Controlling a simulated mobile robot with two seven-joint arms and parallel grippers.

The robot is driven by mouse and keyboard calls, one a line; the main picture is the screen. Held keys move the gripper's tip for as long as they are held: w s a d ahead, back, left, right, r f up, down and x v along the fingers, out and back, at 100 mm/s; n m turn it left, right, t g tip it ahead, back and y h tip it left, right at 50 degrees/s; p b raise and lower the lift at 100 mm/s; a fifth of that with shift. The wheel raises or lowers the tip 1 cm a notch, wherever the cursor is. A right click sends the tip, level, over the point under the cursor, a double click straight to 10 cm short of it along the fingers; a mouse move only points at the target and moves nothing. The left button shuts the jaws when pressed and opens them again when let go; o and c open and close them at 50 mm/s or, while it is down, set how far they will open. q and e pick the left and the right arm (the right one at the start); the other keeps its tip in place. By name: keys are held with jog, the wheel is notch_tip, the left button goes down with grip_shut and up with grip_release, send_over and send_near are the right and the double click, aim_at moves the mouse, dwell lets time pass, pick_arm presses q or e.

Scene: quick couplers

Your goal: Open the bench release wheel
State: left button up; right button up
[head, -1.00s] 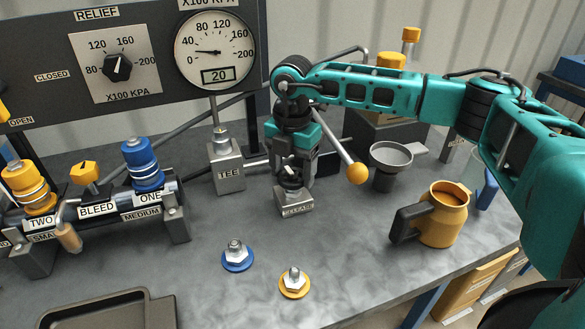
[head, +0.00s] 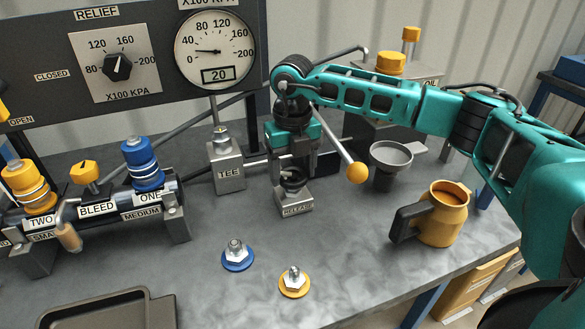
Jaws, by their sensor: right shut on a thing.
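The bench release block (head: 297,207) is a small grey block with a RELEASE label, standing on the bench at the middle. Its small dark wheel (head: 292,183) sits on top, partly hidden by my gripper. My right gripper (head: 293,172) points straight down over the block and is shut on the wheel. My left gripper is not in view.
A lever with a yellow ball (head: 357,173) slants down just right of my right gripper. A grey funnel cup (head: 391,156) and a yellow jug (head: 444,214) stand further right. The TEE block (head: 228,172) is close on the left. Blue and yellow fittings lie in front.

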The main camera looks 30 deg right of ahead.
jog(key=n, duration=0.6)
jog(key=n+b, duration=0.1)
jog(key=n, duration=0.5)
jog(key=shift+n, duration=0.4)
jog(key=n, duration=0.3)
jog(key=shift+n+b, duration=0.3)
jog(key=n, duration=0.3)
jog(key=shift+r+n, duration=0.1)
jog(key=shift+n, duration=0.2)
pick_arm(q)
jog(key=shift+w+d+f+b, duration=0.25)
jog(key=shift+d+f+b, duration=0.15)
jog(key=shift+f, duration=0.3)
pick_arm(e)
jog(key=shift+n, duration=2)
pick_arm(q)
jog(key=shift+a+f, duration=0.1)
pick_arm(e)
jog(key=o, duration=1)
jog(key=shift+o, duration=0.2)
